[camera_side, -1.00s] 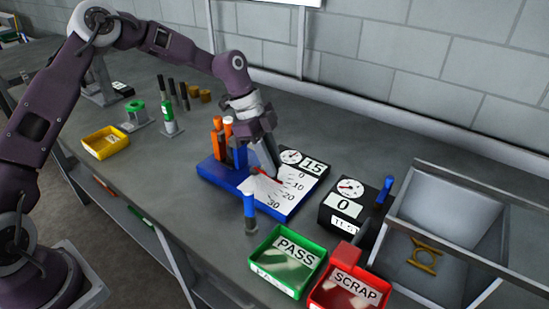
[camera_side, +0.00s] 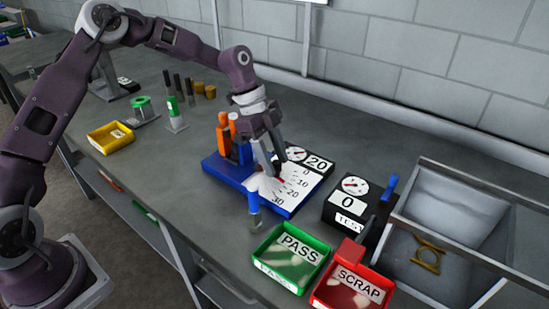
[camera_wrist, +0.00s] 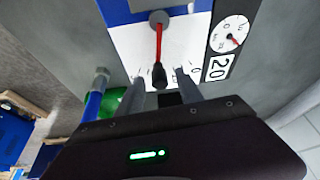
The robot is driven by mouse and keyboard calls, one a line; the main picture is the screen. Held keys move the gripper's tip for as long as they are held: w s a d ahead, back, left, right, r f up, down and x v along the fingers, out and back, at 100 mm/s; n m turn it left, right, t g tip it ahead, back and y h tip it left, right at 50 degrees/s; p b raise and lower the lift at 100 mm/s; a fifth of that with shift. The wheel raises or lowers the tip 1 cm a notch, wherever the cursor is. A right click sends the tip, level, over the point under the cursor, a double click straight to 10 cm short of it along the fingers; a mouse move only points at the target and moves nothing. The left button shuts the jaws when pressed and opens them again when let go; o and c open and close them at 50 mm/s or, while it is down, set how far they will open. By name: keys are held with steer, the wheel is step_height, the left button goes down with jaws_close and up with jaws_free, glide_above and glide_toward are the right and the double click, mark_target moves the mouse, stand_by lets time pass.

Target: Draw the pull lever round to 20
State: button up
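The pull lever (camera_wrist: 159,42) is a thin red rod with a black knob (camera_wrist: 158,75) at its end, over a white scale plate (camera_side: 291,197) marked 0 to 30. In the side view it is mostly hidden by my gripper (camera_side: 272,172); a red bit shows near the 20 mark. In the wrist view the knob sits between my two fingertips (camera_wrist: 160,82), with a visible gap on each side, so my gripper looks open around it.
Orange-handled tools (camera_side: 223,135) stand on the blue base (camera_side: 222,171) behind my gripper. A blue-handled post (camera_side: 253,203) stands at its front edge. A green PASS tray (camera_side: 288,258), red SCRAP tray (camera_side: 350,286) and black tester (camera_side: 346,212) reading 0 are to the right.

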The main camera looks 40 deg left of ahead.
steer(key=v, duration=0.7)
steer(key=s+r+n+t+y, duration=0.1)
steer(key=s+r+n+y, duration=0.1)
steer(key=s+r+n, duration=0.35)
steer(key=s+r+n+t+y, duration=0.1)
steer(key=s+r+n+y, duration=0.15)
steer(key=s+r, duration=0.6)
steer(key=s+a+f+n+t, duration=0.1)
steer(key=s+n, duration=0.3)
steer(key=s, duration=0.5)
steer(key=s+a+f+n+t, duration=0.1)
steer(key=s+n, duration=0.4)
steer(key=s, duration=0.5)
steer(key=shift+a+f+t, duration=0.3)
steer(key=shift+f+t, duration=0.1)
steer(key=shift+t, duration=0.2)
